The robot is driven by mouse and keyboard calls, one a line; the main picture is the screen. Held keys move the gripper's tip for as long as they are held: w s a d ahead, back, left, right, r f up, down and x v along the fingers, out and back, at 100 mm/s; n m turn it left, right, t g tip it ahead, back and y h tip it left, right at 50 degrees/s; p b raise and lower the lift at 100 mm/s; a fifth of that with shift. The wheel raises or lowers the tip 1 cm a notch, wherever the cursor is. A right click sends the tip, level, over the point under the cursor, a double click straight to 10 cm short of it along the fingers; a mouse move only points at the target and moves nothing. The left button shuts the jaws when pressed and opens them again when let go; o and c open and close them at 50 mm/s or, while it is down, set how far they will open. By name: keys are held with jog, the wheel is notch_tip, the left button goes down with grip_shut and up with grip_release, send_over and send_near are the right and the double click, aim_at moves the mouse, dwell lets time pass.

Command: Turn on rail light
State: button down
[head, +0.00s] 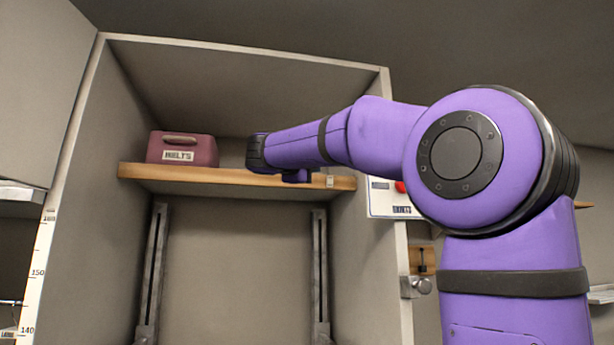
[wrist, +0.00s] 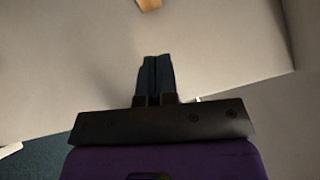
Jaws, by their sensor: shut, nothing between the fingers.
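I cannot pick out the rail light for certain in either view. A small pale tab (head: 330,181) sits on the front edge of the wooden shelf (head: 225,178), near its right end; its marking is too small to read. My arm reaches left across the shelf front in the head view, and its far end hides part of the shelf. My gripper (wrist: 154,75) shows in the wrist view with its two dark fingers together and nothing between them. In that view the fingers point toward a plain pale surface, with a small wood-coloured piece (wrist: 149,5) at the top edge.
A maroon box (head: 182,148) with a label stands on the shelf's left part. A white control box (head: 392,198) with a red button is on the cabinet's right side, partly behind my arm. Two metal rails (head: 153,265) (head: 320,265) run down below the shelf.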

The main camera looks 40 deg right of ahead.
jog(key=shift+a, duration=0.1)
jog(key=shift+w, duration=0.1)
send_near(330, 182)
jog(key=s+d+r, duration=0.2)
jog(key=d, duration=0.3)
jog(key=shift+w+d+r, duration=0.15)
jog(key=shift+w+d, duration=0.25)
jog(key=shift+w, duration=0.35)
jog(key=shift+w+d+r, duration=0.15)
jog(key=shift+w+d, duration=0.25)
jog(key=shift+w, duration=0.4)
